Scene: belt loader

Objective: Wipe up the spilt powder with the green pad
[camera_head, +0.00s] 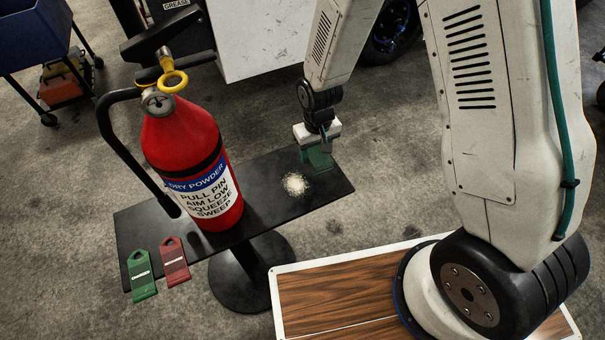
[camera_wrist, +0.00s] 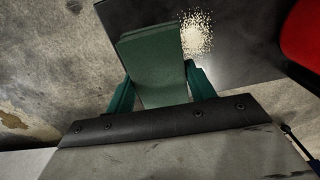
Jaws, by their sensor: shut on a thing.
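The spilt powder (camera_head: 295,184) is a small pale patch on the dark stand top (camera_head: 262,205), near its right end. My gripper (camera_head: 318,150) is shut on the green pad (camera_head: 319,161), just beyond and to the right of the powder. In the wrist view the green pad (camera_wrist: 155,65) sits between the two green fingers, and the powder (camera_wrist: 196,34) lies right beside its edge. I cannot tell whether the pad touches the stand top.
A red dry powder extinguisher (camera_head: 190,160) stands on the same top, left of the powder. A green tag (camera_head: 141,275) and a red tag (camera_head: 174,262) lie at the left end. A blue cart (camera_head: 32,40) stands at the upper left.

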